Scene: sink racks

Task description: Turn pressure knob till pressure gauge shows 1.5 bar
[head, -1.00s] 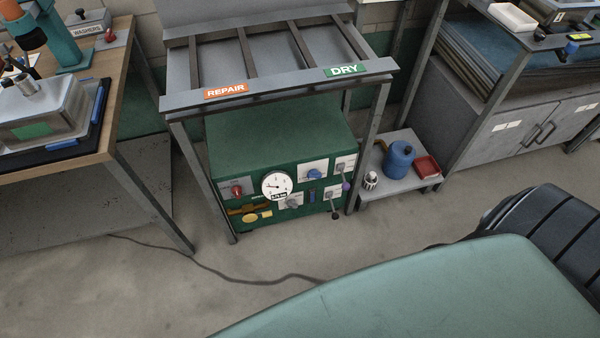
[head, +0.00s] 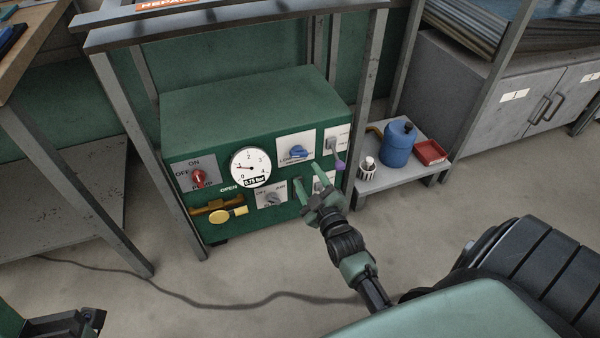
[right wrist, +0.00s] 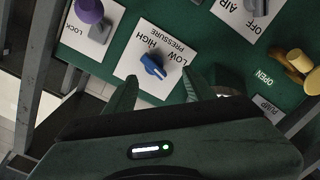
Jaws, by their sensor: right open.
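The blue pressure knob (head: 298,151) sits on a white plate on the front of the green machine (head: 250,108). In the right wrist view the knob (right wrist: 152,66) lies just beyond and between my fingertips, with LOW and HIGH PRESSURE printed on its plate. The round white pressure gauge (head: 250,167) is left of the knob; its small display seems to read 0.75 bar. My right gripper (head: 313,188) is open and empty in front of the panel, below and right of the knob; it also shows in the right wrist view (right wrist: 156,84).
A red ON/OFF knob (head: 198,177), a yellow handle (head: 220,216), a grey knob (head: 273,199) and a purple-tipped lever (head: 339,164) share the panel. Frame legs flank the machine. A low shelf (head: 385,181) with a blue can (head: 398,145) stands at right.

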